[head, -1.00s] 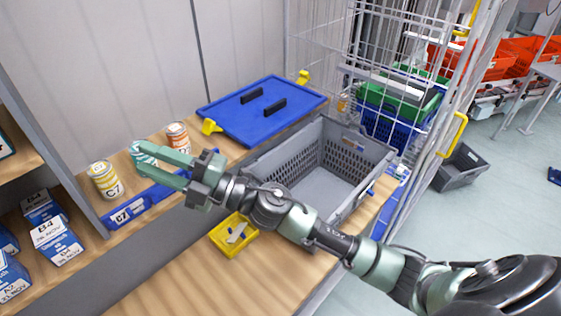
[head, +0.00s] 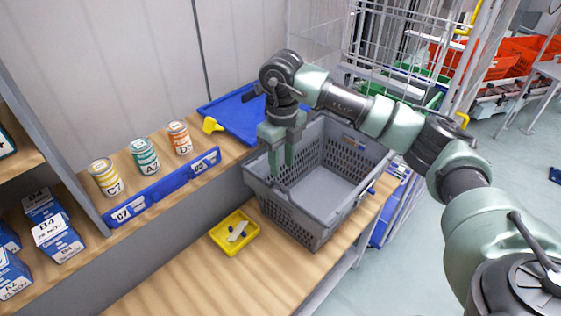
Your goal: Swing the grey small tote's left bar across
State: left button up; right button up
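The grey small tote (head: 306,222) stands open and empty on the wooden bench, with perforated walls. My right gripper (head: 283,172) points down at the tote's left part, its fingertips around rim height or a little inside. Its two fingers show apart with a narrow gap, and I see nothing held between them. The left bar cannot be made out clearly; the gripper covers part of the tote's left and back rim. Whether the fingers touch the tote cannot be told. My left gripper is not in view.
A yellow tray (head: 234,232) sits left of the tote. Several cans (head: 145,156) stand behind a blue label strip (head: 165,187). A wire cage (head: 400,60) stands behind right.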

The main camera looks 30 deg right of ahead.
aim_at(282, 185)
jog(key=shift+a+f+b, duration=0.1)
jog(key=shift+f+b, duration=1.85)
jog(key=shift+f, duration=1.55)
jog(key=c, duration=0.7)
jog(key=shift+w+d+r, duration=0.15)
jog(key=shift+d+r, duration=0.35)
jog(key=shift+r, duration=0.1)
jog(key=shift+d, duration=0.15)
